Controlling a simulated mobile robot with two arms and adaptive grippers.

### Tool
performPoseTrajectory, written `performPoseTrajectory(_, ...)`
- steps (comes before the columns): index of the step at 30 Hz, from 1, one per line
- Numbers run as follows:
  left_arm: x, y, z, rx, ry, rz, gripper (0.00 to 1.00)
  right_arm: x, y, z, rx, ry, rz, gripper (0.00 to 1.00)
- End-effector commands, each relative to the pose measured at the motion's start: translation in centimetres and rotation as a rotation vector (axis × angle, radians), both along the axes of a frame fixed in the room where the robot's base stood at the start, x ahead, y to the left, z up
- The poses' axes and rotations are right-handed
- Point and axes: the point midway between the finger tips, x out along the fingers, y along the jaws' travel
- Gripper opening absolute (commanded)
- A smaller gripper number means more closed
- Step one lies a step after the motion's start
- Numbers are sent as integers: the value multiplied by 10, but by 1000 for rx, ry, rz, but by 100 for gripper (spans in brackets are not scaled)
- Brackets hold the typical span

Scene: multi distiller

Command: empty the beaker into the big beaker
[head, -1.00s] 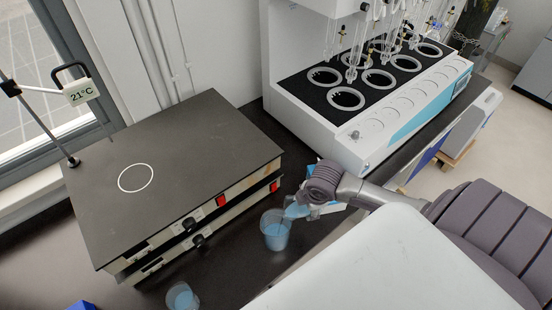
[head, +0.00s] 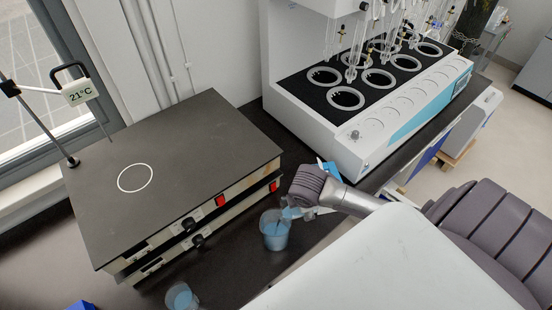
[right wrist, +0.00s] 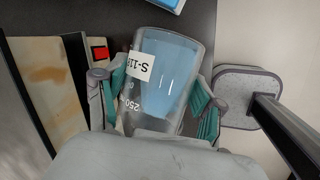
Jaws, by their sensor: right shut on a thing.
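My right gripper (head: 300,208) is shut on a clear beaker (right wrist: 165,82) holding blue liquid, with a white "S-11" label and a "250" mark. In the right wrist view its teal fingers (right wrist: 158,92) grip the beaker on both sides. In the head view the held beaker (head: 290,214) is small and partly hidden by the gripper. It is tilted, with its mouth over the right rim of the big beaker (head: 274,236), which stands on the dark bench and contains blue liquid. Whether liquid is flowing is unclear. My left gripper is out of view.
Another beaker with blue liquid (head: 181,297) stands at the bottom left. A black-topped hotplate unit (head: 190,150) is left of the big beaker. A white distiller (head: 340,130) with glassware stands behind. A blue item (head: 330,170) lies behind the gripper.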

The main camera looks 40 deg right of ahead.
Motion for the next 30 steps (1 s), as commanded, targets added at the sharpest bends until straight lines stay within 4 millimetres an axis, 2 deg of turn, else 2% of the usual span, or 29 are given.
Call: performPoseTrajectory(30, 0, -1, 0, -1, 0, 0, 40, 3, 13, 9, -146, 28, 0, 26)
